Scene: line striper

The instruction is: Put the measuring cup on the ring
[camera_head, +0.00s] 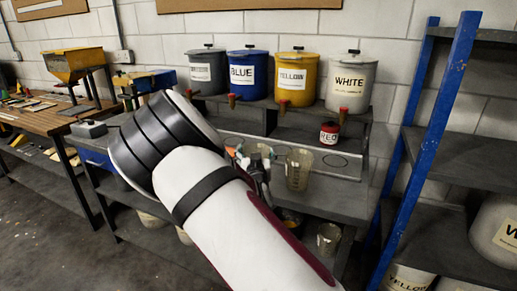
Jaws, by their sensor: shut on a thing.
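A clear measuring cup (299,170) appears upright beside the end of my gripper (270,172), in front of the metal plate on the bench. My gripper seems shut on its left side; the finger contact is small and partly hidden by my arm. I cannot tell whether the cup's base touches the bench. A dark ring outline (336,160) shows on the plate, to the right of the cup. Other parts of the plate are hidden behind the cup and my arm.
Grey, blue (247,76), yellow (297,80) and white (350,83) paint tanks stand on a raised shelf behind. A red can (329,133) stands near the plate. A blue-posted rack (437,120) is at right. Another clear cup (328,237) is lower down.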

